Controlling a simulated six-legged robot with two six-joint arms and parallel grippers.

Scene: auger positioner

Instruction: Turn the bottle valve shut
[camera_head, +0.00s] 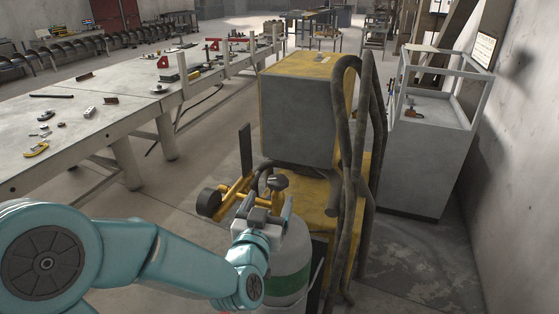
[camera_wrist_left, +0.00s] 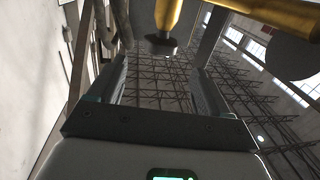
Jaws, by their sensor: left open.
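The gas bottle (camera_head: 293,250) is white with a green band and stands upright, its upper part partly behind my left gripper (camera_head: 266,203). A dark round valve knob (camera_head: 278,182) sits just above and beyond the fingers. In the left wrist view, a dark knob (camera_wrist_left: 160,45) on a brass stem (camera_wrist_left: 168,14) appears at the top, in line with the gap between the fingers. My left gripper (camera_wrist_left: 160,78) is open there, with nothing between its fingers. I cannot tell the exact distance to the knob. My right gripper does not show.
A dark round gauge (camera_head: 208,202) and yellow fittings stand left of the knob. A grey and yellow welding machine (camera_head: 300,110) stands behind, with thick hoses (camera_head: 345,190) hanging on its right. A long workbench (camera_head: 105,125) is at left. A grey cabinet (camera_head: 425,150) stands at right.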

